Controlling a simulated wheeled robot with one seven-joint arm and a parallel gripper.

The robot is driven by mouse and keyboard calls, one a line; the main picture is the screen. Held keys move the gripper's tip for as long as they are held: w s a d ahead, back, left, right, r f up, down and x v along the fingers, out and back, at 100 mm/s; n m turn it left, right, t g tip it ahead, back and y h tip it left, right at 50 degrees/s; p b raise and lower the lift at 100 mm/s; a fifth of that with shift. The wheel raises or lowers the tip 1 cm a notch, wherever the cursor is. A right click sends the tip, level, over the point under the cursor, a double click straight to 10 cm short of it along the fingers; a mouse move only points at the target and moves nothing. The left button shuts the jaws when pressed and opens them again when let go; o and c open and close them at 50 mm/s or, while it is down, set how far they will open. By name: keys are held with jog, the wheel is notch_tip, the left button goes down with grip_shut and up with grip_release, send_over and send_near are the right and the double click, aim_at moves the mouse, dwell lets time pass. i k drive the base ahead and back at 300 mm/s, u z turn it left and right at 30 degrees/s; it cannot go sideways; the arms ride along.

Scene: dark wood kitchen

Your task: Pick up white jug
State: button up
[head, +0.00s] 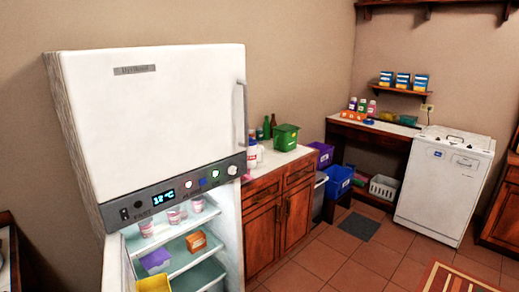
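A white container with some red on it (253,155) stands on the counter (272,168), close to the right side of the white fridge. It may be the white jug, but it is small, partly hidden by the fridge, and its handle cannot be made out. No other clear jug shows. My gripper is not in view.
The fridge (160,120) fills the left, its lower part open with tubs on shelves. A green box (286,137) and bottles stand on the counter. Blue (338,181) and purple bins and a white dishwasher (445,185) stand further right.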

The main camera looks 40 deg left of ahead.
aim_at(251, 151)
jog(key=u, duration=0.6)
jog(key=i, duration=0.9)
jog(key=u, duration=1.05)
jog(key=i, duration=1.25)
jog(key=z, duration=0.25)
jog(key=i, duration=1.45)
jog(key=u, duration=0.45)
